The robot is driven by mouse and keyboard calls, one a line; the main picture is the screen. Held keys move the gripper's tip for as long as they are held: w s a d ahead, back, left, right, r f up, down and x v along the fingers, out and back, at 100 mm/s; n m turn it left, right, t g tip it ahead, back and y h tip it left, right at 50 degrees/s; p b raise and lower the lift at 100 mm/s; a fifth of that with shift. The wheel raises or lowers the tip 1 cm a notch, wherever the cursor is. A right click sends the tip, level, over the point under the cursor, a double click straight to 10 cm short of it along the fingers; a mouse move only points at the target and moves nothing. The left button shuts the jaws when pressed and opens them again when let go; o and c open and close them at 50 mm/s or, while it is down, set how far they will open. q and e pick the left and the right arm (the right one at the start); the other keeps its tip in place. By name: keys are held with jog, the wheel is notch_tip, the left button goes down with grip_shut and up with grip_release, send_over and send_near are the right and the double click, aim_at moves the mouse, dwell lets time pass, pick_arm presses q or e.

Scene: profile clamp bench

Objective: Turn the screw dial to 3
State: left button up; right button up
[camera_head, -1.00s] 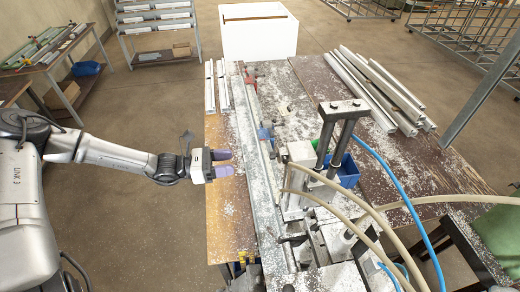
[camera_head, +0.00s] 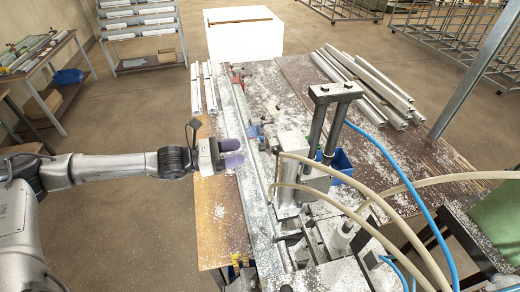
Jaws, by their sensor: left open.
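My left gripper (camera_head: 232,152) comes in from the left with purple fingers. It is open and empty, above the left edge of the profile clamp bench (camera_head: 222,215). A small blue part (camera_head: 255,131) sits on the bench rail just right of and beyond the fingertips, apart from them in the picture. A red part (camera_head: 236,74) sits farther up the same rail. I cannot tell which part is the screw dial, and no numbers can be read. My right gripper is not in view.
A clamp press with dark posts (camera_head: 330,125) stands right of the rail, with a blue hose (camera_head: 400,175) and beige hoses (camera_head: 345,180) arching around it. Light profiles (camera_head: 370,85) lie at the back right. A white box (camera_head: 245,38) stands behind the bench.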

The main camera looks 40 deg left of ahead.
aim_at(260, 148)
pick_arm(q)
jog(key=shift+p+x, duration=1.2)
jog(key=shift+x, duration=2.35)
jog(key=shift+c, duration=0.5)
